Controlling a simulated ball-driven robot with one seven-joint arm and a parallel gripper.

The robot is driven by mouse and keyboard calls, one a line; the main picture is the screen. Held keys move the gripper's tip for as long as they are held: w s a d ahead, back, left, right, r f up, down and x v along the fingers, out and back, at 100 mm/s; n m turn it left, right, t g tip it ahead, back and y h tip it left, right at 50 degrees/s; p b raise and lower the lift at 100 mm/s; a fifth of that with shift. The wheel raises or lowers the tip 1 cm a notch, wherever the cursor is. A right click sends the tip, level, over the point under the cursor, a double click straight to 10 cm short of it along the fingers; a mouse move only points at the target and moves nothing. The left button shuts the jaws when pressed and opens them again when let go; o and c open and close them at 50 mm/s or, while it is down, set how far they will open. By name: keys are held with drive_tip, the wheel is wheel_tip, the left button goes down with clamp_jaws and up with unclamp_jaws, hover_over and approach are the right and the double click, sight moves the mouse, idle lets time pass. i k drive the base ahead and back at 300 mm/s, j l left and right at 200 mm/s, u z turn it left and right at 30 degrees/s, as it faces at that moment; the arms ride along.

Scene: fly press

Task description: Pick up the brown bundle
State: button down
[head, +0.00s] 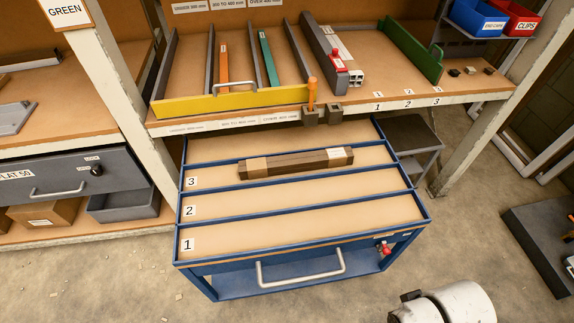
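The brown bundle (300,165) is a long, dark brown bar-like pack with lighter tan bands around it and a white label near its right end. It lies lengthwise in the lane marked 3 of the blue trolley (302,250), close to the divider between lanes 3 and 2. Nothing covers it. White and dark parts of my arm show at the bottom right, well apart from the trolley. My gripper's fingers are not in view.
Lanes 1 and 2 look empty. The trolley has a front handle (300,268) and a red item (384,248) at its right corner. Behind stands a bench with a yellow stop (230,101), dividers, coloured bars and an orange-handled tool (312,95). A dark grey block (540,245) lies right.

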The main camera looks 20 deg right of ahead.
sight(260, 167)
drive_tip(key=i+j, duration=1.5)
drive_tip(key=i, duration=0.15)
